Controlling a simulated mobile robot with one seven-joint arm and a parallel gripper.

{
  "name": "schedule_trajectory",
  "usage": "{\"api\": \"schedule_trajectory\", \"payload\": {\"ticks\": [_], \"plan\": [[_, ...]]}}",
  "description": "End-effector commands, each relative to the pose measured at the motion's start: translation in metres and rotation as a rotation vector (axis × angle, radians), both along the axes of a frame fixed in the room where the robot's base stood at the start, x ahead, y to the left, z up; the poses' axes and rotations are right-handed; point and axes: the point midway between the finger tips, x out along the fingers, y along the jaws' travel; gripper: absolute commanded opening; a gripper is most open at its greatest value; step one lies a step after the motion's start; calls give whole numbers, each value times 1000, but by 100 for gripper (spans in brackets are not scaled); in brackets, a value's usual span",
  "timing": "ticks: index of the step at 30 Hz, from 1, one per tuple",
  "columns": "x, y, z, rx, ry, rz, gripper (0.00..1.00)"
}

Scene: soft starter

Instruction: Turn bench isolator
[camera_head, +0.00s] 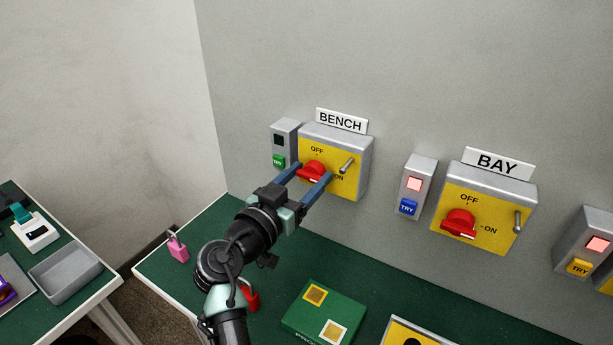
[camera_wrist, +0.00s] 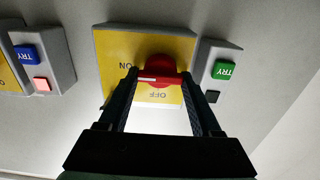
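The BENCH isolator (camera_head: 345,183) is a grey box with a yellow face, marked OFF at the top and ON at the right, on the grey wall. Its red rotary handle (camera_head: 311,170) also shows in the wrist view (camera_wrist: 159,72), which sees the panel upside down. There the handle lies level, its white mark on the ON side. My gripper (camera_head: 312,176) is at the face with its two fingers spread, one at each end of the handle. The gaps are very small, and I cannot tell whether the fingers touch it.
Beside the isolator is a grey box with a dark lamp (camera_head: 279,138) and a green TRY button (camera_head: 278,161). A metal toggle (camera_head: 347,163) sticks out at its right. The BAY isolator (camera_head: 487,213) is further right. A pink padlock (camera_head: 178,248) and a green box (camera_head: 324,312) are on the bench.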

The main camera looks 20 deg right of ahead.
Motion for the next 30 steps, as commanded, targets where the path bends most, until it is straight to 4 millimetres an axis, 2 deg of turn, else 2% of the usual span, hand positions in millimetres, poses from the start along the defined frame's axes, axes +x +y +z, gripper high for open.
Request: {"api": "schedule_trajectory", "payload": {"ticks": [1,8,20,30], "plan": [[0,0,0,0,0,0,52],[0,0,0,0,0,0,11],[0,1,-1,-48,62,0,10],[1,1,-1,-213,274,0,10]]}}
